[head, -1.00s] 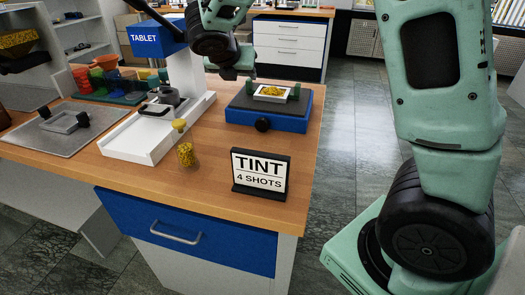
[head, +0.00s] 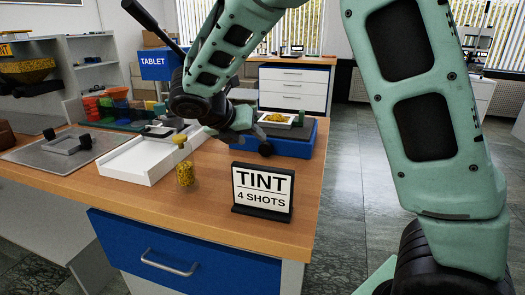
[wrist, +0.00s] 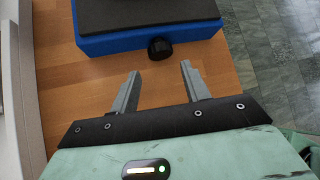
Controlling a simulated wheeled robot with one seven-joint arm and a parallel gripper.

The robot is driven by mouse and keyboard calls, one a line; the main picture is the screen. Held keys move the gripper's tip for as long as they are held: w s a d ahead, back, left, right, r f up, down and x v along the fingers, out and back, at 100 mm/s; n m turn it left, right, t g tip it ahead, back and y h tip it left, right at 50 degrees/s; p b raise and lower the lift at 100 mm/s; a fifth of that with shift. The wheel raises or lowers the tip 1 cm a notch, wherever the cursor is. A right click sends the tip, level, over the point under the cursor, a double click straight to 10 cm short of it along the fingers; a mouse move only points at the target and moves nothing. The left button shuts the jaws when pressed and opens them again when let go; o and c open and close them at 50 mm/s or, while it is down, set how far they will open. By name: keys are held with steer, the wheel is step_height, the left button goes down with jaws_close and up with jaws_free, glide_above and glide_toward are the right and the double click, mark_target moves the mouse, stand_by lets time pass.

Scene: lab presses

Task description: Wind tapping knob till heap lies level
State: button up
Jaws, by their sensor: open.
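The tapping unit is a blue box (head: 296,146) with a dark top, at the right of the wooden bench. Its round black knob (head: 266,149) sticks out of the front face; the knob also shows in the wrist view (wrist: 160,48). A white tray (head: 279,117) holding a yellow heap (head: 277,118) sits on top; whether the heap is level is too small to tell. My gripper (wrist: 158,82) is open and empty, its two fingers pointing toward the knob, which lies just beyond the fingertips and between their lines. In the head view my arm partly hides the box's left side.
A "TINT 4 SHOTS" sign (head: 262,190) stands near the bench's front edge. A jar of yellow grains (head: 185,173) stands left of it. Bare wood lies before the blue box.

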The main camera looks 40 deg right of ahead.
mark_target(264, 148)
steer(key=b+x, duration=0.1)
steer(key=x, duration=0.6)
steer(key=shift+w+d+f, duration=0.15)
steer(key=shift+d+f, duration=0.1)
steer(key=shift+f, duration=0.05)
steer(key=shift+c, duration=0.3)
steer(key=c, duration=0.6)
